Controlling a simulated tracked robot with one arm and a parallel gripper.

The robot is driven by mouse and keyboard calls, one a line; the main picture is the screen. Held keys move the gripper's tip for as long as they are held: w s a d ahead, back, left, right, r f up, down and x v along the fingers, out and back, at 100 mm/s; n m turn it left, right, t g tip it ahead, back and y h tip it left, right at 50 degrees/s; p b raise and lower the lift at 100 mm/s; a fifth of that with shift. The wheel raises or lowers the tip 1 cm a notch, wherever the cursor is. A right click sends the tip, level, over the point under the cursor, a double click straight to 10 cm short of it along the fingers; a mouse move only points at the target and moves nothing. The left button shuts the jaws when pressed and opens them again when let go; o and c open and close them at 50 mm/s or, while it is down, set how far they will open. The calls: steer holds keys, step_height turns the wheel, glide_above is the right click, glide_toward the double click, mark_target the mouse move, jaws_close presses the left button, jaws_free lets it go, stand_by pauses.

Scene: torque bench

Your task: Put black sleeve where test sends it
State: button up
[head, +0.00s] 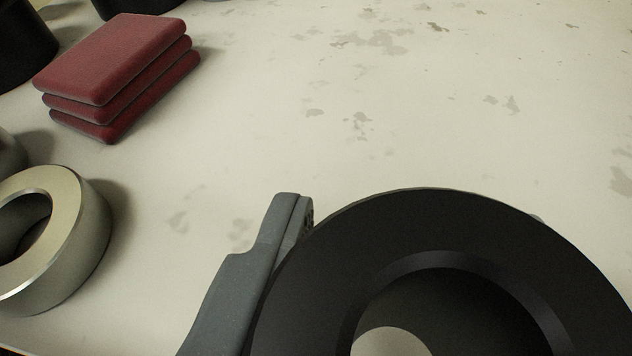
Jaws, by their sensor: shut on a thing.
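The black sleeve (330,240), a thick matte ring with a wide bore, fills the lower right of the head view, close to the camera. My gripper (425,235) is shut on it. One grey finger shows along the sleeve's left side. The other finger is almost wholly hidden behind the sleeve, with only a small grey bit at its upper right edge. The pale surface shows through the bore. I cannot tell how high the sleeve is above the surface. No test device is recognisable in view.
A silver metal ring (88,245) stands at the lower left. A stack of dark red pads (115,62) lies at the upper left. Dark objects (22,45) are cut off at the top left corner. The stained pale bench top (450,120) is clear across the middle and right.

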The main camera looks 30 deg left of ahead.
mark_target(363, 288)
steer(key=shift+w+a+r, duration=0.15)
steer(key=shift+w+a, duration=0.35)
steer(key=shift+a, duration=0.05)
steer(key=shift+f, duration=1.85)
steer(key=o, duration=1.4)
steer(key=shift+v, duration=6.05)
steer(key=shift+d, duration=0.1)
